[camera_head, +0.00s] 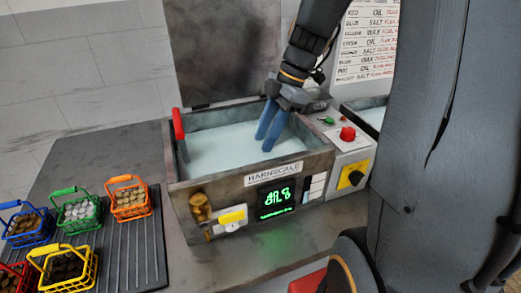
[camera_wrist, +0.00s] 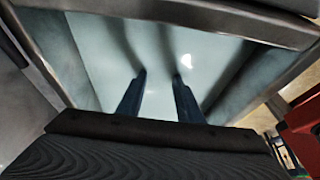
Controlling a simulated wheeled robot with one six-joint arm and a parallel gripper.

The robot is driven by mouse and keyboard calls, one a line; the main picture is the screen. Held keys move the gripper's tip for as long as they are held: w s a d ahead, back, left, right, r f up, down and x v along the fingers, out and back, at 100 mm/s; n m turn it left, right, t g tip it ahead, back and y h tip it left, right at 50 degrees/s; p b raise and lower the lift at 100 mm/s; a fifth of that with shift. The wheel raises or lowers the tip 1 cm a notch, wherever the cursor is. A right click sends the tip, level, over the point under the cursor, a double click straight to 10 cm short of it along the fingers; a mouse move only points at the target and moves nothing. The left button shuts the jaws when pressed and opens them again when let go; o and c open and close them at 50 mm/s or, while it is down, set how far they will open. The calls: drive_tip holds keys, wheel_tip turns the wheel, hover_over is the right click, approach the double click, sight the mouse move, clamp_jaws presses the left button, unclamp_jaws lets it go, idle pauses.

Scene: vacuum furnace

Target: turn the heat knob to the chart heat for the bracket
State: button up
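A vacuum furnace unit marked HARNSCALE (camera_head: 274,174) has an open bath of pale liquid (camera_head: 215,150). A yellow dial with a black handle (camera_head: 352,178) sits on its right front panel; a white knob with a yellow bar (camera_head: 233,218) sits low on the left front. I cannot tell which is the heat knob. A green display (camera_head: 277,198) glows between them, its digits blurred. The wall chart (camera_head: 370,45) is partly hidden by my arm; its small text is hard to read. My gripper (camera_head: 267,133) points down over the bath, empty, its fingers apart, also in the wrist view (camera_wrist: 159,76). No bracket can be made out.
A red button (camera_head: 348,134) is above the yellow dial. A red handle (camera_head: 179,125) stands at the bath's left edge, a brass valve (camera_head: 199,207) on the front. Several coloured baskets of parts, such as an orange one (camera_head: 130,202), stand on the ribbed mat (camera_head: 145,265) at left.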

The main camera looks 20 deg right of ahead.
sight(255, 155)
drive_tip(key=w+d+f+b, duration=0.1)
drive_tip(key=b, duration=0.3)
drive_tip(key=shift+w+y+b, duration=0.15)
drive_tip(key=shift+y+b, duration=0.15)
drive_tip(key=shift+b, duration=0.1)
drive_tip(key=shift+y, duration=0.4)
drive_tip(key=x, duration=0.2)
drive_tip(key=b+x, duration=0.1)
drive_tip(key=x, duration=0.1)
drive_tip(key=b+x, duration=0.1)
drive_tip(key=x, duration=0.1)
drive_tip(key=shift+s+a+r, duration=0.15)
drive_tip(key=shift+s+a, duration=0.05)
drive_tip(key=shift+s, duration=0.05)
drive_tip(key=shift+a+f, duration=0.15)
drive_tip(key=shift+f, duration=0.25)
clamp_jaws()
